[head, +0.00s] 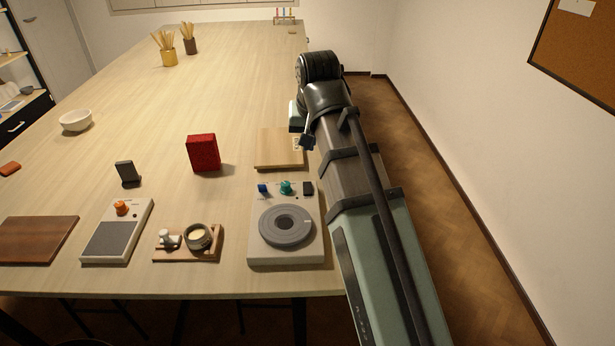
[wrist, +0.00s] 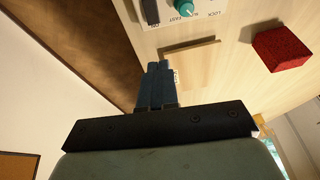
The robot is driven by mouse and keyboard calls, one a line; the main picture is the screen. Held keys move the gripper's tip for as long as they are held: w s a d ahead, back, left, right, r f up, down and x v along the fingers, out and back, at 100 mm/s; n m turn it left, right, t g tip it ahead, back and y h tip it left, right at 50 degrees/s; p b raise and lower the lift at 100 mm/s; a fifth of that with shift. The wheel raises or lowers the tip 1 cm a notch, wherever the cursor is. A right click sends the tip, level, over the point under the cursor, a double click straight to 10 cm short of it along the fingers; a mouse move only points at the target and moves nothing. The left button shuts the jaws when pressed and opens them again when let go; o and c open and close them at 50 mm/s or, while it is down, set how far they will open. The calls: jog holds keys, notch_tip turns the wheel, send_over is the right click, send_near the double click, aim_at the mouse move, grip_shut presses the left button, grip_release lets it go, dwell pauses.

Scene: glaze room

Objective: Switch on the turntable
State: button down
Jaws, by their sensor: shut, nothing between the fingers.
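The turntable (head: 254,240) is a pale box with a round grey platter (head: 268,226) near the table's front edge. Along its back edge are a blue knob (head: 262,188), a teal knob (head: 286,187) and a black switch (head: 308,188). In the wrist view, part of its panel shows at the top, with the teal knob (wrist: 184,8), the black switch (wrist: 150,11) and the printed words LOCK and FAST. My gripper (head: 307,143) is shut and empty, behind the turntable near the right end of a wooden board. Its closed fingers (wrist: 157,72) point toward the panel in the wrist view.
The wooden board (head: 275,148) lies just behind the turntable. A red box (head: 203,153) stands to its left. A small tray (head: 185,256) with a cup, a grey device (head: 112,240) with an orange knob and a dark board (head: 35,240) lie further left. The table's middle is clear.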

jog(key=shift+s+a+r+h, duration=0.1)
jog(key=shift+s+r, duration=0.15)
jog(key=shift+s, duration=0.2)
jog(key=shift+s+r+h, duration=0.1)
jog(key=shift+s+r, duration=0.1)
jog(key=shift+s, duration=0.2)
jog(key=shift+s+a+r+h, duration=0.1)
jog(key=shift+s+r, duration=0.15)
jog(key=shift+s, duration=0.2)
send_over(307, 183)
jog(key=s, duration=0.2)
jog(key=f, duration=1.1)
jog(key=shift+w+f, duration=0.15)
jog(key=shift+w, duration=0.05)
jog(key=shift+x, duration=1.05)
jog(key=shift+s+f, duration=0.1)
